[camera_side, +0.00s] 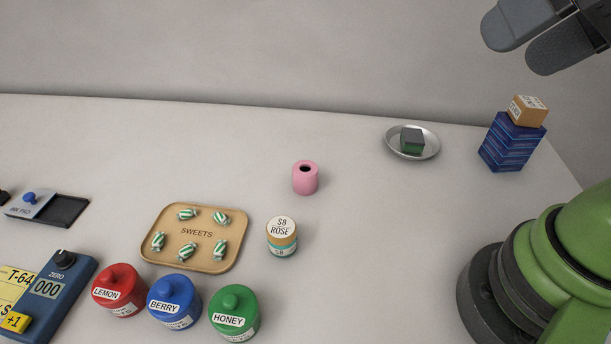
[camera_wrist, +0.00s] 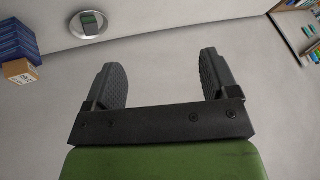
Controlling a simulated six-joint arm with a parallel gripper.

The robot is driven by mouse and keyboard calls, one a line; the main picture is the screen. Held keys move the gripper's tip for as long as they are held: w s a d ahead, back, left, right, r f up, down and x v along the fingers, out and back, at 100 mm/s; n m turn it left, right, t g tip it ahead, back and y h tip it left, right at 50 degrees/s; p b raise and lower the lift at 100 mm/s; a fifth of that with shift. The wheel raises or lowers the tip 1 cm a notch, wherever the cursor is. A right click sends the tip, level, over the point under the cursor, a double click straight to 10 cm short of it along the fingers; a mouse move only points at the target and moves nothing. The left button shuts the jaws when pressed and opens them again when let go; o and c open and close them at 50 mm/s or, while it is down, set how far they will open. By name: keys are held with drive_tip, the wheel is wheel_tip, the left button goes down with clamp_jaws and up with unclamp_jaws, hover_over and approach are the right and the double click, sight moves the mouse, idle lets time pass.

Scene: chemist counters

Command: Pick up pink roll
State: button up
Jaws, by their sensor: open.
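The pink roll (camera_side: 305,178) stands upright on the white counter near its middle in the side view, with a dark hole in its top. It does not show in the wrist view. My gripper (camera_wrist: 163,80) is open and empty in the wrist view, its two dark fingers apart over bare surface. In the side view, dark finger parts of my gripper (camera_side: 540,40) show at the top right, high above the counter and far from the roll.
A S8 ROSE jar (camera_side: 282,237) stands just below the roll. A SWEETS tray (camera_side: 197,264), a HONEY jar (camera_side: 234,313), a metal dish (camera_side: 430,152) with a green-and-black block, and a blue stack (camera_side: 510,145) topped by a tan box surround it. Counter beside the roll is clear.

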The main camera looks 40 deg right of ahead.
drive_tip(key=w+a+n+g, duration=0.2)
drive_tip(key=w+g, duration=0.1)
drive_tip(key=w, duration=0.8)
drive_tip(key=n+g+h, duration=0.2)
drive_tip(key=n+g, duration=0.1)
hover_over(305, 168)
drive_tip(key=d, duration=0.1)
wheel_tip(305, 168, down, 15)
drive_tip(key=shift+n+g, duration=0.5)
drive_tip(key=shift+g, duration=0.1)
drive_tip(key=f, duration=0.7)
drive_tip(key=a+f, duration=0.1)
drive_tip(key=f, duration=0.2)
drive_tip(key=shift+w+f, duration=0.2)
drive_tip(key=f, duration=0.5)
drive_tip(key=shift+s+f, duration=0.25)
drive_tip(key=shift+f, duration=0.1)
drive_tip(key=c, duration=1)
